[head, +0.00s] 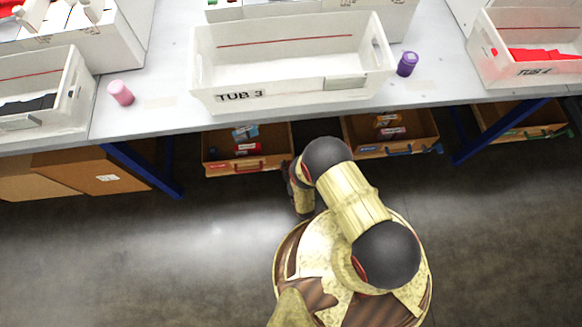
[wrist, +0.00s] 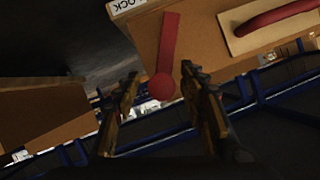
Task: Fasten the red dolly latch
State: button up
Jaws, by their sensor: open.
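The red latch (wrist: 168,45) shows in the wrist view as a flat bar with a round end (wrist: 162,86), on the front of a wooden dolly (wrist: 205,35). Its bar runs up from the round end, and its upper end lies to the right of a white label reading "LOCK" (wrist: 127,5), partly cut off. My gripper (wrist: 160,80) is open, its fingers appearing on either side of the round end without visible contact. In the head view, a wooden dolly with a red handle (head: 236,172) sits under the table; its latch cannot be made out, and my arm hides the gripper.
A red handle (wrist: 275,18) on a pale plate is right of the latch. Blue bars (wrist: 270,92) cross below. Another wooden dolly (head: 400,145) with a blue handle stands to the right under the table (head: 150,130). Open floor (head: 130,250) lies at left.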

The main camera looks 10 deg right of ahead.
jog(key=shift+r, duration=0.1)
jog(key=shift+r, duration=4.9)
jog(key=shift+s+f, duration=0.1)
jog(key=shift+s, duration=0.05)
